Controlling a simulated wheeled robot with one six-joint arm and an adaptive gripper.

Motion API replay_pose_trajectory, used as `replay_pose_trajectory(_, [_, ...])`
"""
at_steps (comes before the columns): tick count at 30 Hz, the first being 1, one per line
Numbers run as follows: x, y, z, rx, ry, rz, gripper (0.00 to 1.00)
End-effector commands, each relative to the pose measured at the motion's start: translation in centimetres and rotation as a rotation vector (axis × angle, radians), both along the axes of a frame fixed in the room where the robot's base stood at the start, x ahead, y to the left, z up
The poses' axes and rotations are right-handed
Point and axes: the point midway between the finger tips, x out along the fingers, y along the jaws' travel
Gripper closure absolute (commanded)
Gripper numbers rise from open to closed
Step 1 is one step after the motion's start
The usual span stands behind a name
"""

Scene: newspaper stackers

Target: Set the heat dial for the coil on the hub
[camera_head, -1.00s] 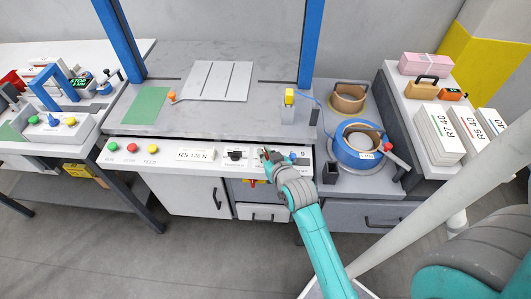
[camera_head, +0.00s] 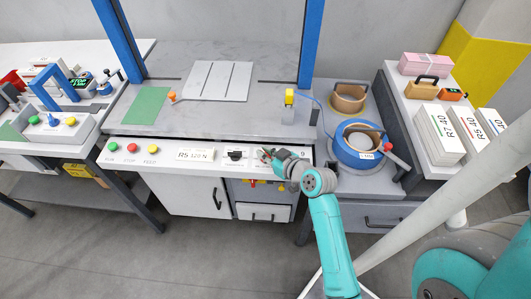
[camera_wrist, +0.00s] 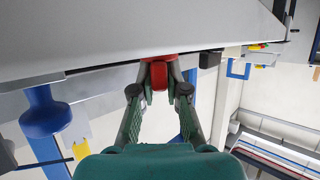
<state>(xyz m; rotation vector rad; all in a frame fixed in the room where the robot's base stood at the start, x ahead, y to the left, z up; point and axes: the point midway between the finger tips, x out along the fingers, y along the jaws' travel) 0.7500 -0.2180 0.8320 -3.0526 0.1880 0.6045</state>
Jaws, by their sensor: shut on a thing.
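My gripper (camera_head: 266,155) is at the front control panel (camera_head: 172,167), right of a black knob (camera_head: 235,154). In the wrist view my gripper (camera_wrist: 159,82) has its fingers closed around a red knob-like piece (camera_wrist: 159,72), apparently the dial. Its pointer and scale are hidden. A blue knob (camera_wrist: 45,112) shows to the left in the wrist view. The blue coil (camera_head: 357,154) sits around a hub on the grey stand at the right, with a small white tag (camera_head: 367,156) too small to read. A display (camera_head: 194,155) on the panel seems to read R5 120 N.
Green (camera_head: 112,146), red (camera_head: 132,148) and yellow (camera_head: 152,149) buttons line the panel's left. A brown coil (camera_head: 348,97) lies behind the blue one. Paper stacks (camera_head: 437,135) stand at far right. A slanted white pole (camera_head: 440,185) crosses the right side. Floor in front is open.

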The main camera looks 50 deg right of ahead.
Motion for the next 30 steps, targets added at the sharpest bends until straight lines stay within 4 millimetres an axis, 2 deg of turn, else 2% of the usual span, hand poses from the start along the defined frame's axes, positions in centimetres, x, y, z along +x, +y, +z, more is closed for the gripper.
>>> replay_pose_trajectory(8, [-0.1,0.0,-0.2,0.002,0.006,0.0,1.0])
replay_pose_trajectory(9, [-0.1,0.0,-0.3,0.002,0.006,0.0,0.82])
replay_pose_trajectory(12, [-0.1,0.0,-0.2,0.002,0.005,0.0,0.61])
replay_pose_trajectory(23, [-0.4,0.0,0.0,0.001,0.003,-0.001,0.61])
replay_pose_trajectory(26, [-1.4,0.1,0.4,0.0,0.003,-0.003,0.61])
replay_pose_trajectory(30, [-3.7,0.4,1.4,0.0,0.003,-0.005,0.61])
